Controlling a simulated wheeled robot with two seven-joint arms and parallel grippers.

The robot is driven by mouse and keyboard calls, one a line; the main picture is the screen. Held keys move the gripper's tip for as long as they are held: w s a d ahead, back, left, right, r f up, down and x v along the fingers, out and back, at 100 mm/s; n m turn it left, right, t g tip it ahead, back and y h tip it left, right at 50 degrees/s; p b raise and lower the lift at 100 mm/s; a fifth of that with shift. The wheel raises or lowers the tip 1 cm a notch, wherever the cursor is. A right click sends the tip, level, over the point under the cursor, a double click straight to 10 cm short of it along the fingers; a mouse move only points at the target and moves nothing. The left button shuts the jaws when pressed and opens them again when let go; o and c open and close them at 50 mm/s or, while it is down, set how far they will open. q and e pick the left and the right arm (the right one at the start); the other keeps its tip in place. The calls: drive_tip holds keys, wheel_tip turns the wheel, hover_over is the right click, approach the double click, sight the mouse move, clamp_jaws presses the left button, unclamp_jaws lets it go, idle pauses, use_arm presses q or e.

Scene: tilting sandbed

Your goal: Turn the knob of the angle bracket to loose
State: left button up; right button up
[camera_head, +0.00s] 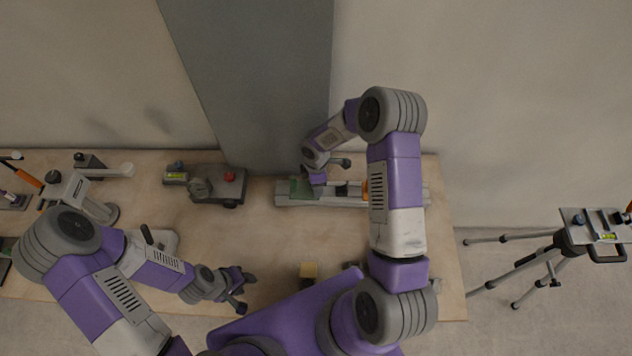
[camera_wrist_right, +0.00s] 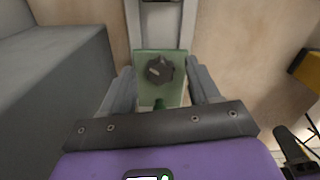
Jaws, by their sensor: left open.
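The angle bracket is a green plate (camera_wrist_right: 145,92) with a dark round knob (camera_wrist_right: 160,70) bearing a light mark, in the right wrist view. In the head view the green bracket (camera_head: 298,189) shows at the left end of a grey rail, partly hidden by my right arm. My right gripper (camera_wrist_right: 162,80) has its grey fingers apart, one on each side of the green plate and knob. I cannot tell whether they touch the plate. My left gripper (camera_head: 246,291) is open and empty over the front of the table, away from the bracket.
The grey rail (camera_head: 410,195) lies on the wooden table (camera_head: 270,240). A grey device (camera_head: 215,186) with a red knob stands left of it. A tripod (camera_head: 572,237) stands right of the table. A grey column (camera_head: 265,80) rises behind.

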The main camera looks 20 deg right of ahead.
drive_tip(key=shift+r, duration=0.1)
wheel_tip(320, 180, up, 7)
drive_tip(key=shift+r, duration=0.15)
idle(0.4)
idle(0.4)
